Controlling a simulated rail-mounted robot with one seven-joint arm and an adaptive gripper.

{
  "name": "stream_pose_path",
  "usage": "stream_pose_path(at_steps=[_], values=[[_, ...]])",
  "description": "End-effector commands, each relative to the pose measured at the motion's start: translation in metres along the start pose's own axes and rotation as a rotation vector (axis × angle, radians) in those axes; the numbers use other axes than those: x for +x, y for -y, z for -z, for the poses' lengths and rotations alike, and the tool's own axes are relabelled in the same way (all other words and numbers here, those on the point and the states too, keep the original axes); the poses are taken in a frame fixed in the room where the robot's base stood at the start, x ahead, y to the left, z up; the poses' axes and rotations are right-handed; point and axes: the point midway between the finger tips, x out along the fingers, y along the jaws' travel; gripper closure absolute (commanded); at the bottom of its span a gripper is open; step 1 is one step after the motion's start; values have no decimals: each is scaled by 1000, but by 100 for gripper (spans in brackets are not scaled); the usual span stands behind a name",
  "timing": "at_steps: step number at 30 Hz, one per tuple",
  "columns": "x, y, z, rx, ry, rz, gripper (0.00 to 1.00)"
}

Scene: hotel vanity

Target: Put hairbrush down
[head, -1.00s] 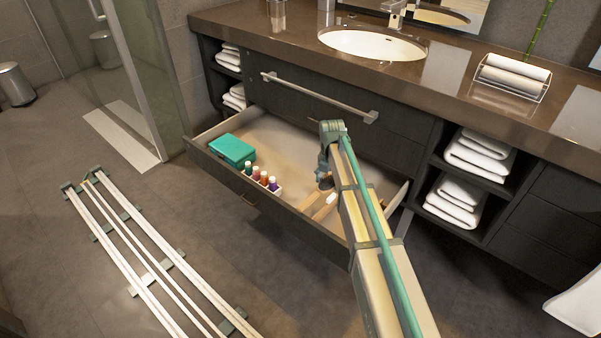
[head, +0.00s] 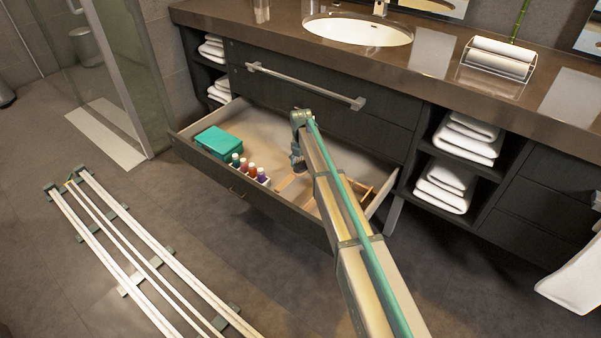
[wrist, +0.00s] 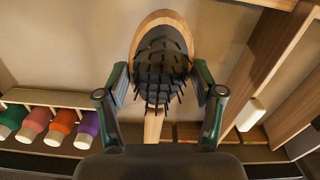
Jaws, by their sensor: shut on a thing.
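The hairbrush (wrist: 161,30) has a wooden oval head with black bristles and a pale wooden handle. In the wrist view it lies between the two green fingers of my gripper (wrist: 161,92), which is shut on it, bristles facing the camera. In the head view my gripper (head: 298,164) reaches down into the open drawer (head: 240,190); the brush is mostly hidden there by the arm. I cannot tell whether the brush touches the drawer floor.
A teal box (head: 218,142) and a holder of several small bottles (head: 250,169) stand in the drawer's left part. Wooden dividers (wrist: 272,55) and a small white item (wrist: 250,114) are right of the brush. Some drawer floor (head: 262,130) behind is clear.

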Motion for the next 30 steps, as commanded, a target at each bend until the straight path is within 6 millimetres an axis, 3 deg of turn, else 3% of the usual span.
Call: stream_pose_path(at_steps=[5, 9, 23, 24, 28, 30], values=[[23, -13, -10, -1, -2, 2, 69], [43, -11, -7, 0, 0, 0, 69], [49, -11, -7, 0, -1, 1, 69], [50, -11, -7, 0, -1, 1, 30], [49, -11, -7, 0, -1, 0, 8], [49, -11, -7, 0, -1, 0, 8]])
